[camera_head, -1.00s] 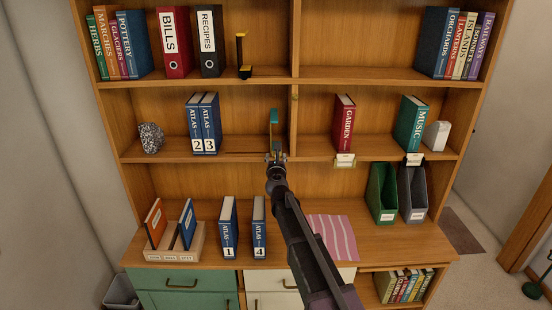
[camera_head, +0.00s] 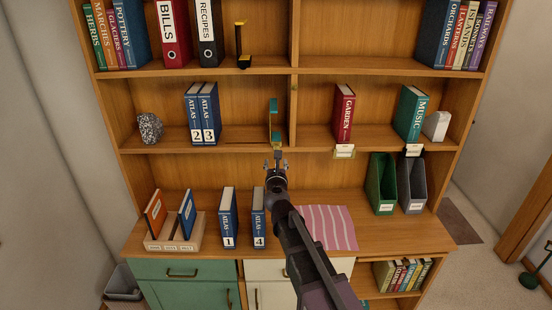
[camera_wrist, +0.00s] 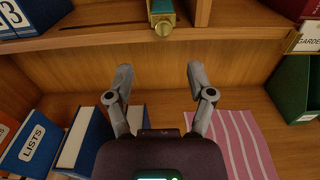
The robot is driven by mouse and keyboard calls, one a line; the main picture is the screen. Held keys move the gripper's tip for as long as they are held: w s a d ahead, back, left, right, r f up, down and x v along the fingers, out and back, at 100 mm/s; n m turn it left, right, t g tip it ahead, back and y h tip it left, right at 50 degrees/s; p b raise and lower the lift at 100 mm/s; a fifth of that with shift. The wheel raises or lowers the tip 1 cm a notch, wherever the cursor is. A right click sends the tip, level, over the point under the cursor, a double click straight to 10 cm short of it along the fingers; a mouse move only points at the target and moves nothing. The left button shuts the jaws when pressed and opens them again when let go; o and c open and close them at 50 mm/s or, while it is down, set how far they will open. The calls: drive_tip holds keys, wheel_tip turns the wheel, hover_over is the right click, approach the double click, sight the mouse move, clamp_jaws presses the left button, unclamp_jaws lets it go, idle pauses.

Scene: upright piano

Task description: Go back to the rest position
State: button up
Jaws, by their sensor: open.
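My gripper (camera_head: 276,164) is open and empty. It hovers in front of the bookcase, just below the middle shelf edge and above the desk surface. In the wrist view its two fingers (camera_wrist: 160,80) stand wide apart with nothing between them. A teal and gold bookend-like piece (camera_head: 274,118) stands on the middle shelf beside the divider, above and beyond my fingertips. It also shows at the top of the wrist view (camera_wrist: 162,14), apart from the fingers.
Blue Atlas books 2 and 3 (camera_head: 202,115) and a red Garden book (camera_head: 343,114) stand on the middle shelf. Atlas 1 (camera_head: 228,217) and Atlas 4 (camera_head: 258,217) stand on the desk. A pink striped mat (camera_head: 328,227) lies right of them.

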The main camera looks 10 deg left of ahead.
drive_tip(key=shift+s+d, duration=0.1)
drive_tip(key=shift+s, duration=0.5)
drive_tip(key=s+d+f+m+g+h, duration=0.2)
drive_tip(key=d+f+m+g+h, duration=0.1)
drive_tip(key=d+m, duration=0.55)
drive_tip(key=s+d+f+m+g+h, duration=0.2)
drive_tip(key=d+f+m+h, duration=0.15)
drive_tip(key=d+m, duration=0.45)
drive_tip(key=s+d+f+m+g+h, duration=0.2)
drive_tip(key=d+f+m+g+h, duration=0.15)
drive_tip(key=d+m, duration=0.5)
drive_tip(key=s+d+f+m+g+y, duration=0.3)
drive_tip(key=s+m, duration=0.3)
drive_tip(key=s, duration=0.3)
drive_tip(key=s+d+f+m+g+y, duration=0.3)
drive_tip(key=s+d+f+m+g, duration=0.1)
drive_tip(key=s, duration=0.5)
drive_tip(key=f+m+g, duration=0.1)
drive_tip(key=m+g, duration=0.1)
drive_tip(key=m, duration=0.1)
drive_tip(key=shift+d+f, duration=0.15)
drive_tip(key=shift+f, duration=0.2)
